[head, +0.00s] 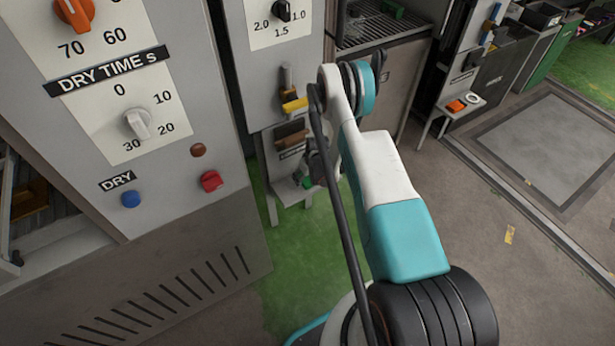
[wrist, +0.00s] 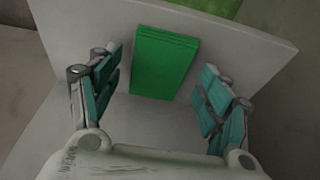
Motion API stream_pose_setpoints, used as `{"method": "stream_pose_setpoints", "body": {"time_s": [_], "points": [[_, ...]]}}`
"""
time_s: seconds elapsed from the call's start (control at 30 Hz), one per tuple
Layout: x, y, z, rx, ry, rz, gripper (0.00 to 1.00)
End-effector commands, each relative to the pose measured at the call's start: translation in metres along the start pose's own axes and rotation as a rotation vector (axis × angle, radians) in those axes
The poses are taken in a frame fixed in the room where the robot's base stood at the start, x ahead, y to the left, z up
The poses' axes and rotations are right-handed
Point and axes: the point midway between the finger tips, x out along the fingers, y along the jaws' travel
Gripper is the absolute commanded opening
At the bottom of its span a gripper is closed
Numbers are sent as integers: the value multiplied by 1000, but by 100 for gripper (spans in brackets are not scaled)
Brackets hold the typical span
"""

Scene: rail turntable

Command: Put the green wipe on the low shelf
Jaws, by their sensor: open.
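The green wipe (wrist: 166,62) is a flat folded green rectangle. In the wrist view it lies on a pale grey low shelf (wrist: 245,55), between and a little beyond my gripper's fingertips. My gripper (wrist: 162,85) is open, with one teal-padded finger on each side of the wipe and a gap on both sides. In the head view a small bit of green (head: 307,182) shows on the low shelf (head: 290,192) below the grey cabinet. My gripper (head: 318,165) is beside it there, mostly hidden behind my arm.
A control panel (head: 140,180) with dials and buttons stands at the left. A yellow handle (head: 294,105) juts from the cabinet above the shelf. Another small shelf (head: 462,104) holding an orange item stands farther right. The floor at the right is open.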

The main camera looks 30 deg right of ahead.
Motion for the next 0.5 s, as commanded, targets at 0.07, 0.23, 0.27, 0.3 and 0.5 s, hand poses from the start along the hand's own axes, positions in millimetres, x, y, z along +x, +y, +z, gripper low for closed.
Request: {"method": "stream_pose_setpoints", "body": {"time_s": [0.07,0.23,0.27,0.3,0.5], "points": [[-5,0,0,0,0,0,71],[-30,0,-1,0,0,0,71],[-36,0,-1,0,0,0,71],[-45,0,-1,0,0,0,71],[-86,0,-1,0,0,0,71]]}}
